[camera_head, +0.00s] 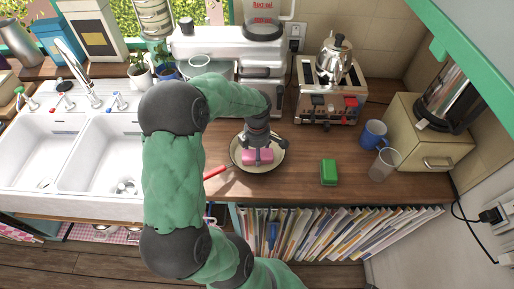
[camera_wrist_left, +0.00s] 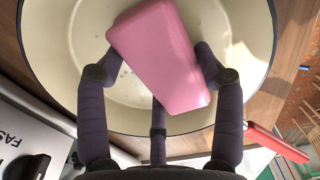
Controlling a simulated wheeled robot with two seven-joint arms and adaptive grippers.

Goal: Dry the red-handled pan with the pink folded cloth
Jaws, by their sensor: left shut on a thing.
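The red-handled pan (camera_head: 239,150) sits on the wooden counter, its red handle (camera_head: 214,172) pointing left and slightly down in the head view. Its cream inside (camera_wrist_left: 60,60) fills much of the left wrist view, with a few small pale spots that look like drops; the handle (camera_wrist_left: 277,144) shows at lower right. My left gripper (camera_head: 257,150) reaches down over the pan. Its dark fingers (camera_wrist_left: 160,70) are shut on the pink folded cloth (camera_wrist_left: 160,50), which is inside the pan's rim (camera_head: 258,158). I cannot tell if the cloth touches the bottom. My right gripper is out of view.
A green sponge (camera_head: 328,172), a clear glass (camera_head: 384,163) and a blue mug (camera_head: 373,134) stand right of the pan. Behind are a toaster (camera_head: 328,102) and a white appliance (camera_head: 215,48). A double sink (camera_head: 35,160) is at left. Counter between pan and sponge is clear.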

